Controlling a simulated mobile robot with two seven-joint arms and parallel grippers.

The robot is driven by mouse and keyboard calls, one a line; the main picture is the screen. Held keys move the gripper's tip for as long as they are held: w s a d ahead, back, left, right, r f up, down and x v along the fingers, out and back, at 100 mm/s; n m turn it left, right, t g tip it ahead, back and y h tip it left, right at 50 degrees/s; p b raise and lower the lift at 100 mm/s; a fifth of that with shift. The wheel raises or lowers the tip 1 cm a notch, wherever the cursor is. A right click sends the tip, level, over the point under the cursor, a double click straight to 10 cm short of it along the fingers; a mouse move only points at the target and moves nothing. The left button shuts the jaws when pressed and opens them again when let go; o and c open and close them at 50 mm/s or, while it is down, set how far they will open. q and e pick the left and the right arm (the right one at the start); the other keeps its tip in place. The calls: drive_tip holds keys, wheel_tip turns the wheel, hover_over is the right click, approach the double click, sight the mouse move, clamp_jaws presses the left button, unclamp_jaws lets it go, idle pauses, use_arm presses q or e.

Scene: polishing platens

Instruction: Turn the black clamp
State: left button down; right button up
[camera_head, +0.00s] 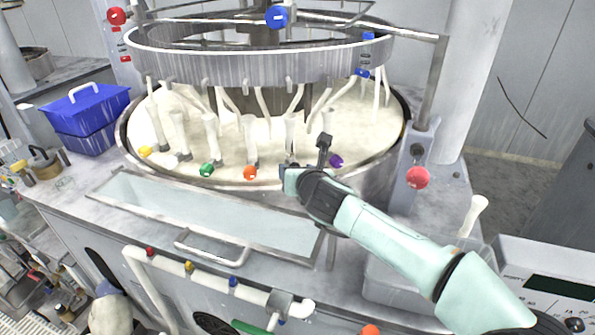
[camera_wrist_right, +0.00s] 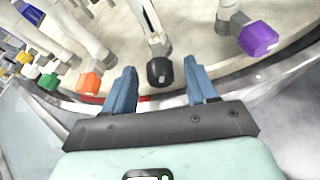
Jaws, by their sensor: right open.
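The black clamp (camera_wrist_right: 159,72) shows in the right wrist view as a black knob at the foot of a pale post above the platen. My right gripper (camera_wrist_right: 160,85) is open, with one blue finger on each side of the clamp and a gap on both sides. In the head view my right gripper (camera_head: 288,172) is over the front rim of the platen, and the black clamp is hard to make out there behind it. My left gripper is not in view.
An orange clamp (camera_head: 250,172) and a green clamp (camera_head: 207,170) stand left of my gripper, and a purple clamp (camera_head: 336,161) stands right. The round platen's metal rim (camera_head: 180,178) runs below. A trough (camera_head: 200,207) lies in front.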

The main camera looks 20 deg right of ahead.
drive_tip(key=c, duration=1.1)
drive_tip(key=shift+o, duration=0.2)
drive_tip(key=n+h+p, duration=0.1)
drive_tip(key=n+h, duration=0.1)
drive_tip(key=shift+a+n+p, duration=0.15)
drive_tip(key=shift+n+p, duration=0.15)
drive_tip(key=shift+p, duration=0.05)
drive_tip(key=o, duration=1.1)
drive_tip(key=shift+c, duration=0.2)
